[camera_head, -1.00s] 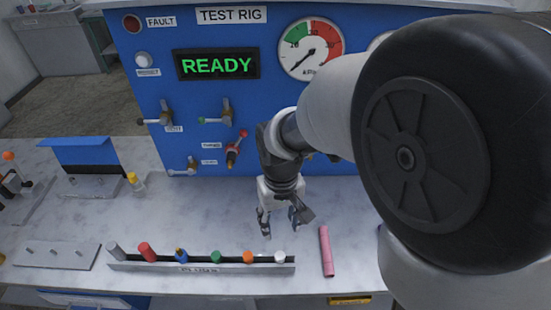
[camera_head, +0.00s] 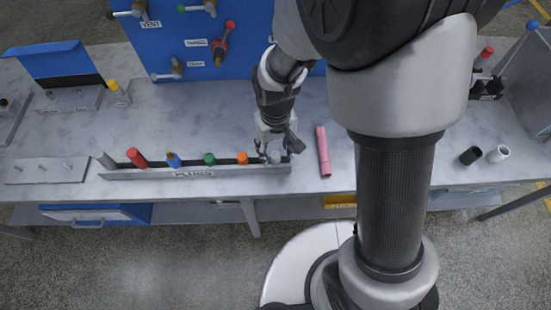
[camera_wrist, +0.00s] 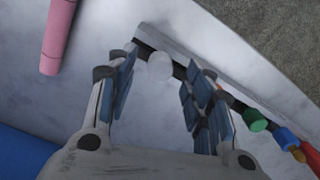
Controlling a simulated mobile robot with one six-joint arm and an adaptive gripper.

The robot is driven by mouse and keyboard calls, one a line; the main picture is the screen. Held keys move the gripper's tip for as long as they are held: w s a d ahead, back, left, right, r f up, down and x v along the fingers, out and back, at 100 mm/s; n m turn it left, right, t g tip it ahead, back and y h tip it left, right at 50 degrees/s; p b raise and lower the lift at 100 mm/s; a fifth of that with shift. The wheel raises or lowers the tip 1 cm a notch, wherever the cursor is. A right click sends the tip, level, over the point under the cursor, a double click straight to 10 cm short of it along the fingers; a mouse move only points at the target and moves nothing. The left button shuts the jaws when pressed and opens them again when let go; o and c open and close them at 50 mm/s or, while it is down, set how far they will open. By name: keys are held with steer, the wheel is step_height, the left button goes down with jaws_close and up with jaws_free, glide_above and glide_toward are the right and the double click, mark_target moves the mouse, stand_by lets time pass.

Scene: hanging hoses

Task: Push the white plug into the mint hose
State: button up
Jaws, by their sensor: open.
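The white plug (camera_wrist: 160,66) stands at the end of the plug rack (camera_wrist: 225,57) in the wrist view. In the head view the white plug (camera_head: 275,157) is partly hidden by my gripper, at the rack's right end. My gripper (camera_head: 274,148) is open over it and points down. In the wrist view my gripper (camera_wrist: 163,72) has its two fingers on either side of the plug, with gaps showing; contact cannot be told. I cannot make out a mint hose in either view.
A pink cylinder (camera_head: 323,152) lies right of the rack. Orange (camera_head: 242,158), green (camera_head: 209,159), blue (camera_head: 173,160) and red (camera_head: 136,158) plugs stand along the rack. The blue test rig (camera_head: 250,35) rises behind. Black (camera_head: 470,156) and white (camera_head: 498,154) cylinders lie far right.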

steer(key=shift+f, duration=0.75)
steer(key=shift+r, duration=0.1)
steer(key=c, duration=1)
